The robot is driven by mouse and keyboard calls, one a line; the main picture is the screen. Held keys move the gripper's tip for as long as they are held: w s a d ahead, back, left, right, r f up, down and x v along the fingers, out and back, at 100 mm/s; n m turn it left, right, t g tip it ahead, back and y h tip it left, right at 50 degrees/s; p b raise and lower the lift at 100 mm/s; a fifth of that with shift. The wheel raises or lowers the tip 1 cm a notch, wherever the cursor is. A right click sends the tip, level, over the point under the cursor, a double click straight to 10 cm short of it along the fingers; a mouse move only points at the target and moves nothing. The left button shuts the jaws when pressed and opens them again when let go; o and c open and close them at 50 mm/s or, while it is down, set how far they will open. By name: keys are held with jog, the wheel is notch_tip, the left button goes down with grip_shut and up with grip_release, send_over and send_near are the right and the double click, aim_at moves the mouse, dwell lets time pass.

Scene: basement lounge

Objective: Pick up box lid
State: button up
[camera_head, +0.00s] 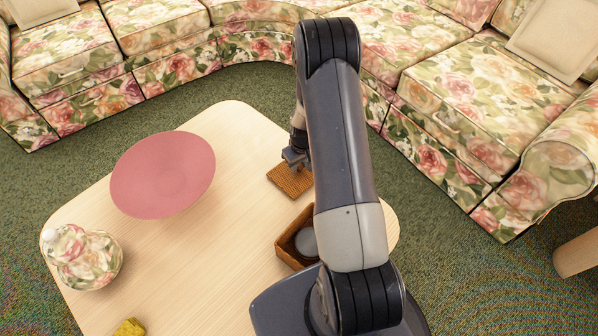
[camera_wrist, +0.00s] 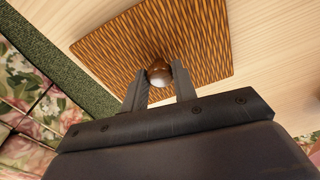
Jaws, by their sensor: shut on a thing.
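The box lid (camera_head: 289,180) is a flat, woven brown square near the table's far right edge in the head view. In the wrist view the lid (camera_wrist: 205,50) shows its striped weave and a round, shiny brown knob (camera_wrist: 159,73) at its middle. My gripper (camera_wrist: 163,80) has its two fingers on either side of the knob, shut on it. In the head view my gripper (camera_head: 297,160) is over the lid, and my arm hides part of that area. I cannot tell whether the lid touches the table. The open woven box (camera_head: 284,254) stands nearer, partly behind my arm.
A pale wooden table (camera_head: 225,235) holds a pink round plate (camera_head: 163,174), a floral lidded jar (camera_head: 85,258) and a yellow lump (camera_head: 129,327). A grey round thing (camera_head: 307,242) is inside the box. A floral sofa (camera_head: 480,95) curves around the table. The table's middle is clear.

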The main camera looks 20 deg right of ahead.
grip_shut()
